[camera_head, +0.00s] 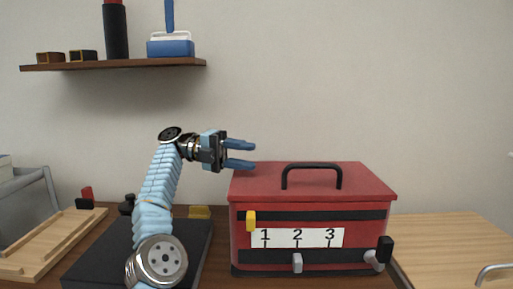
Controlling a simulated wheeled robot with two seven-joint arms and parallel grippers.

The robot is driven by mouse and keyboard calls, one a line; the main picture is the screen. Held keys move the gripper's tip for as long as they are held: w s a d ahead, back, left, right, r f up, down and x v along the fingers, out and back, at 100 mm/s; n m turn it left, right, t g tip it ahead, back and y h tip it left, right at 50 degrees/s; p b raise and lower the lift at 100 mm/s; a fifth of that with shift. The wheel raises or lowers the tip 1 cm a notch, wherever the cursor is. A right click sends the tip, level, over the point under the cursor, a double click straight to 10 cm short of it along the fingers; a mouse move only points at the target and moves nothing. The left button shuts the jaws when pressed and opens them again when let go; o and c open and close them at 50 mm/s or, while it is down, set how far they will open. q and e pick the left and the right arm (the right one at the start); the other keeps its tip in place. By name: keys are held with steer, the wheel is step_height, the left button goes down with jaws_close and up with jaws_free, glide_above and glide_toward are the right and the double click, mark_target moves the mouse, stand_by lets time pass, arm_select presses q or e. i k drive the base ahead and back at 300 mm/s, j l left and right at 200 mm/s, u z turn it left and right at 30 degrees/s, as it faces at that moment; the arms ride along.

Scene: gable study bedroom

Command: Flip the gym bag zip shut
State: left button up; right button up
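A red box-shaped bag (312,178) with a black arched handle on top stands on the dark brown table. I take it for the gym bag. A yellow tab (251,221) sits at the left end of its upper black strip. A grey tab (297,262) and a grey lever with a black end (379,255) are on the lower strip. Which of them is the zip, I cannot tell. My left gripper (253,155) is open and empty, its blue fingers pointing right, just above the bag's back left corner in the picture. My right gripper is not in view.
A white label (297,238) with 1, 2, 3 is on the bag's front. A wooden tray (50,240) is at left, a light wooden board (455,240) at right. A shelf (115,65) hangs upper left.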

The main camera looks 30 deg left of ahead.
mark_target(251, 221)
steer(key=k, duration=1.5)
